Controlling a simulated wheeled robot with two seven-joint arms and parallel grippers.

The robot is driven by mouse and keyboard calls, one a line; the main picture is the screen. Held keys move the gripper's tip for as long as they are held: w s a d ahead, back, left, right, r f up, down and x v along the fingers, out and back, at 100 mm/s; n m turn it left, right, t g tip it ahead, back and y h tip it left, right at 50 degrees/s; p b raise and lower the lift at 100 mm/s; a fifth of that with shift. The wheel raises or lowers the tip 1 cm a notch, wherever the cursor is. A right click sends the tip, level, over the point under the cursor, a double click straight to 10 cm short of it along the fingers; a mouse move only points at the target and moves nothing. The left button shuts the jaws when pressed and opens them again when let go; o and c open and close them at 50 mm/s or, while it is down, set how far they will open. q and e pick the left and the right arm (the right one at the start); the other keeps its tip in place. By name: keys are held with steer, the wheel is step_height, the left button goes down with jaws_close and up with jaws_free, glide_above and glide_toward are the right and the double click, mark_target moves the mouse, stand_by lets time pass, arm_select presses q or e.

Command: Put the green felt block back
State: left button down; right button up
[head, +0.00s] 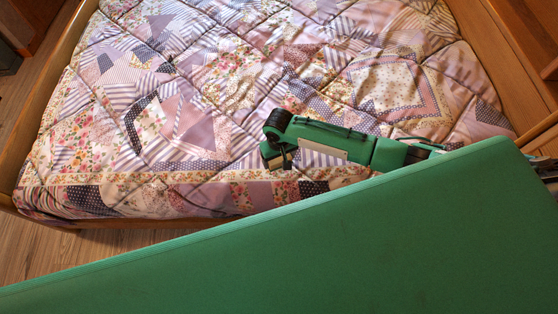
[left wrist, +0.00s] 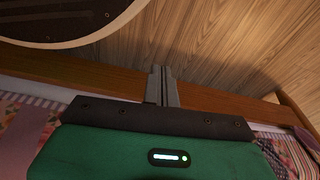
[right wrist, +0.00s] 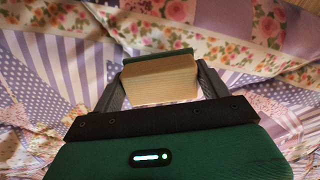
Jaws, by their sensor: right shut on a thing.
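The green felt block (right wrist: 160,82) is between the two fingers of my right gripper (right wrist: 161,70) in the right wrist view. Its pale tan, finely lined face is turned to the camera, and a green strip shows along its far edge. The right gripper is shut on it, above the quilt. In the head view my right gripper (head: 285,158) is over the near part of the bed; the block cannot be clearly told there. My left gripper (left wrist: 161,86) has its fingers together and holds nothing visible. It does not show in the head view.
The patchwork quilt (head: 200,90) covers the bed, with a wooden frame (head: 42,120) around it. Wooden floor (head: 35,245) lies at the left. A wooden panel (head: 515,65) rises at the right. A broad green surface, apparently mine, hides the near foreground.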

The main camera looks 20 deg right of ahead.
arm_select(q)
steer(key=shift+w+d+r, duration=0.1)
steer(key=shift+w+r, duration=0.2)
steer(key=shift+r, duration=0.2)
arm_select(e)
steer(key=shift+f, duration=1.15)
steer(key=o, duration=0.9)
steer(key=shift+f, duration=0.1)
arm_select(q)
steer(key=f, duration=0.1)
steer(key=s+f+p, duration=0.1)
steer(key=s+a+f, duration=0.1)
steer(key=f, duration=0.1)
steer(key=shift+s, duration=0.25)
arm_select(e)
step_height(320, 180, up, 12)
steer(key=shift+r, duration=0.15)
